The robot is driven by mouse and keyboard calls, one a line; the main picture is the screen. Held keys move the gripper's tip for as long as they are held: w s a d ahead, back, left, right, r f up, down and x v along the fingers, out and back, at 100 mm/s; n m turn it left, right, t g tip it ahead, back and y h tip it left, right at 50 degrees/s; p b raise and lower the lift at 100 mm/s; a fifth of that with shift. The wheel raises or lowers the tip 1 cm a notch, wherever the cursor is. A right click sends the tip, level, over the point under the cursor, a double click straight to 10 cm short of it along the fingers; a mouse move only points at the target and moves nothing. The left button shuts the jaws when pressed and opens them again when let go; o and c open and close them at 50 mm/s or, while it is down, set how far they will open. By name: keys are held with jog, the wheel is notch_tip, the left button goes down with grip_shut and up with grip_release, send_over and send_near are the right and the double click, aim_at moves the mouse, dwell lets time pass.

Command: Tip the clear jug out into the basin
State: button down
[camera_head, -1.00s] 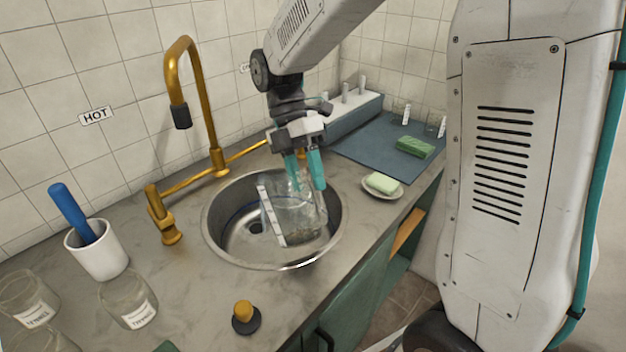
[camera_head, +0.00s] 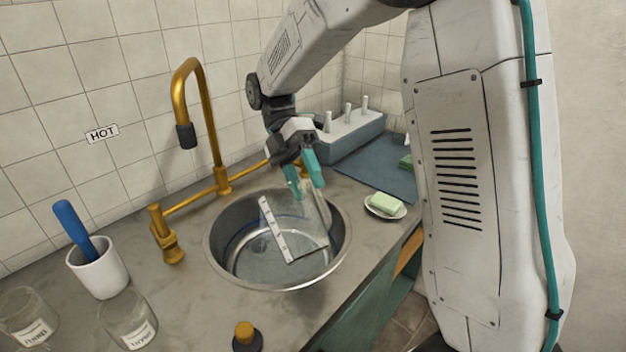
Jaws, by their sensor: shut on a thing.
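The clear jug (camera_head: 294,232) is a see-through vessel with a white strip of marks down one side. It is tilted over the round steel basin (camera_head: 222,262), its lower end inside the basin's outline. My gripper (camera_head: 306,180), with teal fingers, is shut on the jug at its upper end. The basin looks pale inside, with a dark drain partly visible; I cannot tell whether liquid is in the jug or in the basin.
A brass tap (camera_head: 207,125) stands behind the basin. A white cup (camera_head: 101,272) with a blue-handled tool and labelled glass jars (camera_head: 127,318) are at left. A soap dish (camera_head: 385,207) sits right of the basin. A black-and-yellow stopper (camera_head: 246,337) is in front.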

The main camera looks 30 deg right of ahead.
jog(key=t, duration=0.1)
jog(key=r+t, duration=0.1)
jog(key=t, duration=0.3)
jog(key=shift+r, duration=0.35)
jog(key=t, duration=0.3)
jog(key=r+t, duration=0.1)
jog(key=t, duration=0.1)
jog(key=shift+r+t, duration=0.2)
jog(key=shift+t, duration=0.2)
jog(key=shift+f, duration=0.1)
